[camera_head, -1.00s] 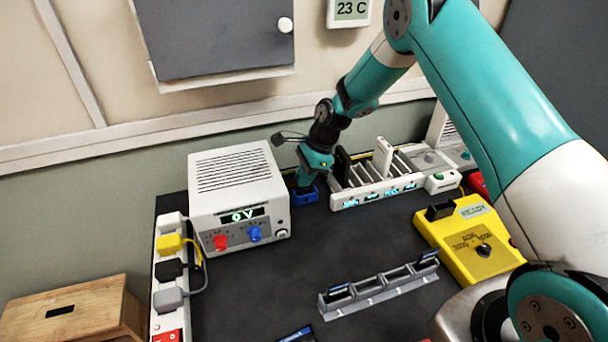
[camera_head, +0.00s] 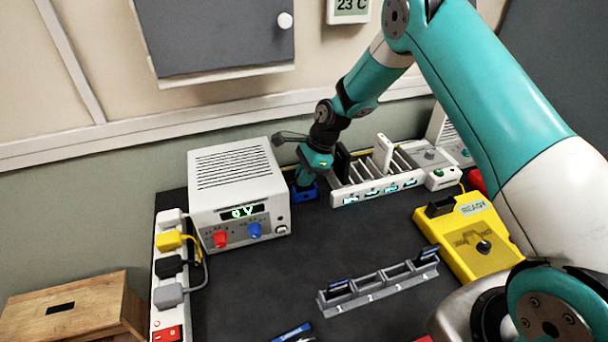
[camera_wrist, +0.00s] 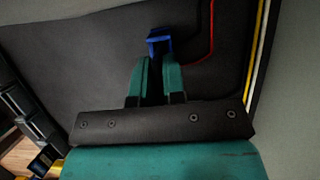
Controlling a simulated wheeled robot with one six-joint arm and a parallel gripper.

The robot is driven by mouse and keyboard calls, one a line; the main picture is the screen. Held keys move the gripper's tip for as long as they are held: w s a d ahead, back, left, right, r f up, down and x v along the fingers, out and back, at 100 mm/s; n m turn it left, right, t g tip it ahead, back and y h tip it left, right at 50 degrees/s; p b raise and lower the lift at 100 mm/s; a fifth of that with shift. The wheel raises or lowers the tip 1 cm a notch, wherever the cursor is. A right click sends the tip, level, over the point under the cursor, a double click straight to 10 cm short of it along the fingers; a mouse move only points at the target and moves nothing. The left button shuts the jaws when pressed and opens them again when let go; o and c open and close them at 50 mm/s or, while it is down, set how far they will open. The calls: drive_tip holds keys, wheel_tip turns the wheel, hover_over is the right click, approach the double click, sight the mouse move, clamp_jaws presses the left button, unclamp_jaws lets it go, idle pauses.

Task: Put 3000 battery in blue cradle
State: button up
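The blue cradle (camera_head: 305,192) stands on the dark bench mat just right of the white power supply. My gripper (camera_head: 305,180) points down right over it, its fingertips at the cradle. In the wrist view the blue cradle (camera_wrist: 159,42) shows just beyond the tips of my two teal fingers (camera_wrist: 157,62). The fingers stand a little apart with a dark gap between them. I cannot tell whether that dark area is a battery or the mat behind. No 3000 label can be read on any battery.
The power supply (camera_head: 240,193) reads 0 V at the left. A white slotted rack (camera_head: 378,184) stands close right of my gripper. A grey holder (camera_head: 378,284) with dark pieces lies in front, and a yellow tester (camera_head: 470,238) at right. The mat's middle is clear.

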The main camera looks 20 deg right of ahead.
drive_tip(key=o, duration=0.4)
drive_tip(key=shift+r, duration=0.1)
drive_tip(key=b+v, duration=0.1)
drive_tip(key=v, duration=1.6)
drive_tip(key=s+a+r+n, duration=0.4)
drive_tip(key=s+n, duration=0.2)
drive_tip(key=s, duration=0.2)
drive_tip(key=s+a+r+n, duration=0.5)
drive_tip(key=s+n, duration=0.1)
drive_tip(key=s, duration=0.1)
drive_tip(key=s+n, duration=0.4)
drive_tip(key=s, duration=0.2)
drive_tip(key=s+a+n, duration=0.1)
drive_tip(key=s+n, duration=0.3)
drive_tip(key=s, duration=0.2)
drive_tip(key=s+a+n, duration=0.1)
drive_tip(key=s+n, duration=0.4)
drive_tip(key=s, duration=0.1)
drive_tip(key=shift+r, duration=0.1)
